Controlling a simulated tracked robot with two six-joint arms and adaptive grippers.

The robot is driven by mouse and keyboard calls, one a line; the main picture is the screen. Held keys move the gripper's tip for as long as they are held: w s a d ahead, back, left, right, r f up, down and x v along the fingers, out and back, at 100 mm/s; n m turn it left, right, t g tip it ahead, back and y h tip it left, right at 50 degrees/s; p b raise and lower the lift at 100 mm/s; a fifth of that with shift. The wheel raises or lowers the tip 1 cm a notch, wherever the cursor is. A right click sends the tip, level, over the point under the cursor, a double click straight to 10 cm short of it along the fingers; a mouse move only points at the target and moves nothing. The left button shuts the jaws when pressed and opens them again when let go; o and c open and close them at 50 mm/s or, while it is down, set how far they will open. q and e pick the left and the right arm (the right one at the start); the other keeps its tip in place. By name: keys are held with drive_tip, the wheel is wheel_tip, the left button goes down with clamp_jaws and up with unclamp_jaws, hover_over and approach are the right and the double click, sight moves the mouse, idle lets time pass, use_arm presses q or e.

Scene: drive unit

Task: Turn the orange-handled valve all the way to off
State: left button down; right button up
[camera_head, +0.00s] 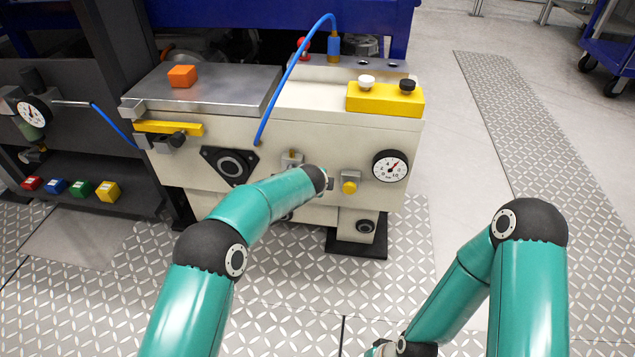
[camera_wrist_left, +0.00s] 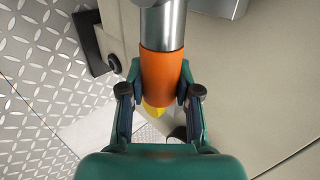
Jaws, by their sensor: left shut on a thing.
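In the left wrist view, the valve's orange handle (camera_wrist_left: 162,75) joins a grey metal cylinder (camera_wrist_left: 162,25) at the top of the picture. My left gripper (camera_wrist_left: 160,108) has one finger on each side of the orange handle and is shut on it. A small yellow part shows below the handle, between the fingers. In the head view my left arm reaches to the front of the cream drive unit (camera_head: 290,140) and hides the gripper and the orange handle. My right arm is bent at the lower right, and its gripper is not in view.
A pressure gauge (camera_head: 390,166) and a yellow knob (camera_head: 349,187) sit right of my left arm. A blue hose (camera_head: 290,70) arches over the unit. An orange block (camera_head: 182,76) lies on the metal plate.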

use_arm(q)
drive_tip(key=c, duration=1)
unclamp_jaws()
drive_tip(key=shift+s+d+f, duration=0.1)
drive_tip(key=shift+s+f, duration=0.1)
drive_tip(key=shift+f, duration=0.05)
drive_tip(key=shift+o, duration=1.1)
drive_tip(key=shift+r, duration=0.1)
drive_tip(key=shift+r, duration=0.1)
drive_tip(key=shift+s+a+r, duration=0.2)
drive_tip(key=shift+s+r, duration=0.05)
drive_tip(key=shift+r, duration=0.15)
drive_tip(key=v, duration=1)
drive_tip(key=shift+s, duration=0.35)
drive_tip(key=shift+r, duration=0.1)
